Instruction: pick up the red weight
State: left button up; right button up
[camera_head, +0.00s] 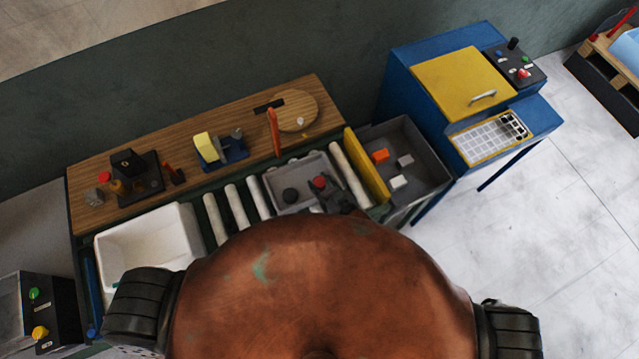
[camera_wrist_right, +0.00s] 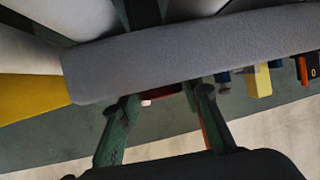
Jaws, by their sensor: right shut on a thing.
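The red weight (camera_head: 319,182) shows as a small red top at the right part of the grey tray (camera_head: 308,163). My right gripper (camera_head: 323,193) is at the weight, its fingers shut on it. In the right wrist view a dark red piece (camera_wrist_right: 162,89) sits between the two fingertips (camera_wrist_right: 161,98), beside a broad grey surface. Most of the weight is hidden by the fingers, so I cannot tell if it touches the tray floor. A dark round weight (camera_head: 291,195) lies in the tray to the left. My left gripper does not show.
White rollers (camera_head: 236,208) flank the tray. A wooden shelf (camera_head: 220,125) with small devices runs behind. A white bin (camera_head: 145,240) stands at the left. A grey bin (camera_head: 432,140) with small blocks stands at the right, beside a yellow panel (camera_head: 366,165). My orange body hides the front.

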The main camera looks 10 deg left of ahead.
grip_shut()
jog(key=shift+r, duration=0.1)
dwell(0.3)
